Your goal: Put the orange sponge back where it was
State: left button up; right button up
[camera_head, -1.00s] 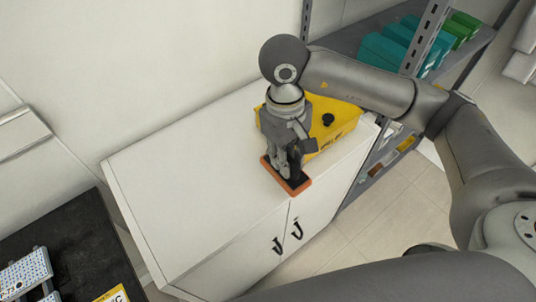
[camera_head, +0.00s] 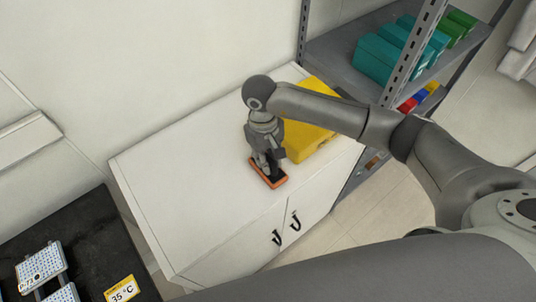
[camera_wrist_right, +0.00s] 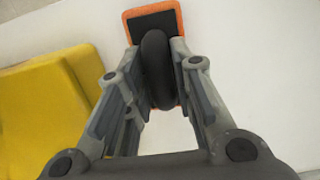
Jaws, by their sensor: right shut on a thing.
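The orange sponge (camera_head: 272,182) is a flat orange block with a black top and a black handle. My right gripper (camera_head: 267,161) is shut on the handle from above. In the right wrist view the sponge (camera_wrist_right: 143,27) shows at the top, with its handle between the fingers of the right gripper (camera_wrist_right: 160,70). The sponge is over the white cabinet top (camera_head: 190,190), left of the yellow box (camera_head: 312,135). I cannot tell whether it touches the surface. My left gripper is not in view.
The yellow box stands close to the right of my right gripper. A grey shelf (camera_head: 345,45) with teal boxes (camera_head: 375,58) rises at the right. The cabinet top is bare at the left. A black surface (camera_head: 75,240) with blue-white racks (camera_head: 40,267) is at lower left.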

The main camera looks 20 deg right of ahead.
jog(key=shift+f+b, duration=0.2)
jog(key=shift+b, duration=0.15)
jog(key=o, duration=1)
jog(key=shift+r, duration=0.1)
jog(key=shift+c, duration=0.2)
jog(key=shift+r+p, duration=0.15)
jog(key=shift+p, duration=0.2)
jog(key=shift+w+r, duration=0.15)
jog(key=shift+r, duration=0.1)
notch_tip(320, 180, up, 11)
jog(key=w+b, duration=0.1)
jog(key=b, duration=0.3)
jog(key=shift+a+r+b, duration=0.2)
jog(key=shift+a+b, duration=0.05)
jog(key=shift+b, duration=0.05)
